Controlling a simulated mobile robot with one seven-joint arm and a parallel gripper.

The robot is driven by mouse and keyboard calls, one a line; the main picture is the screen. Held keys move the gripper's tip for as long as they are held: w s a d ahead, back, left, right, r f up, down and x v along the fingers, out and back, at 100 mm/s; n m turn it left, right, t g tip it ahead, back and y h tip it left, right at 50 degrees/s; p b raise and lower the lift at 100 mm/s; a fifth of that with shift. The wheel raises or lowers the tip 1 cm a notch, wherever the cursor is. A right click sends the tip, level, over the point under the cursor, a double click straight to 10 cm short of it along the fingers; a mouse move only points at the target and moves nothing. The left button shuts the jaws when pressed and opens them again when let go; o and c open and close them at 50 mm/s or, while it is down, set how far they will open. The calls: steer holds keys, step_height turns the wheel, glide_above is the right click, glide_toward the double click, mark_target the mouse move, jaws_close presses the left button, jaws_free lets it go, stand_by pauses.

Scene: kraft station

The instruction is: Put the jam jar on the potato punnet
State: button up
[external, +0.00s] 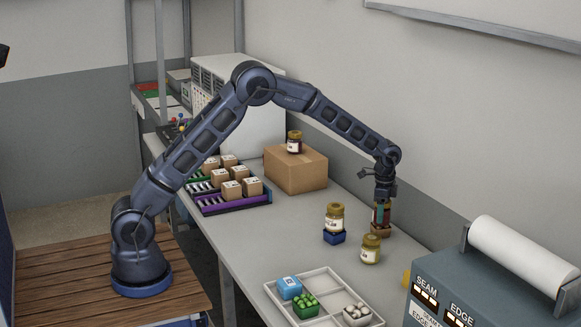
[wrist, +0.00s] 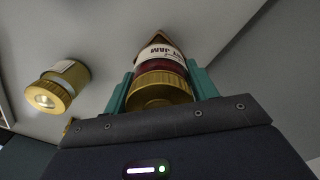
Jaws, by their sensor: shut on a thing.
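My gripper (external: 382,216) is shut on a jam jar (wrist: 160,74), a dark red jar with a gold lid and a white label reading JAM, upright between teal fingers. In the external view the jar (external: 387,215) is partly covered by the fingers. A small brown thing (external: 381,231) lies directly below it, perhaps the potato punnet; its brown edge (wrist: 158,38) shows past the jar in the wrist view. I cannot tell whether jar and brown thing touch. A punnet of pale round things (external: 357,315) sits in the front tray; its contents are unclear.
One gold-lidded jar (external: 335,216) stands on a blue punnet (external: 334,238); another (external: 370,249) stands on the bench near my gripper. A dark jar (external: 294,143) is on a cardboard box (external: 296,172). The divided tray (external: 325,287) is at the front, a grey machine (external: 480,285) at right.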

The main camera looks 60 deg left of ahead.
steer(key=o, duration=1.2)
steer(key=shift+f, duration=0.1)
steer(key=shift+o, duration=0.2)
step_height(320, 180, up, 12)
steer(key=shift+r, duration=0.15)
steer(key=s+a+r+n+t, duration=0.1)
steer(key=s+a+r, duration=0.2)
steer(key=s+r, duration=0.45)
steer(key=s+a+r+n, duration=0.2)
steer(key=s+a+r, duration=0.15)
steer(key=s, duration=0.65)
steer(key=s+a+r+n+t, duration=0.1)
steer(key=s+a+r, duration=0.1)
steer(key=s+r, duration=0.6)
steer(key=s+a+f+n+t, duration=0.1)
steer(key=s+f, duration=0.1)
steer(key=s, duration=0.8)
steer(key=s+a+f+n, duration=0.2)
steer(key=s, duration=0.8)
steer(key=s+a+f+n+t, duration=0.1)
steer(key=s+f+n, duration=0.1)
steer(key=s, duration=0.8)
steer(key=shift+s+a+f+t, duration=0.15)
steer(key=shift+s+a+t, duration=0.15)
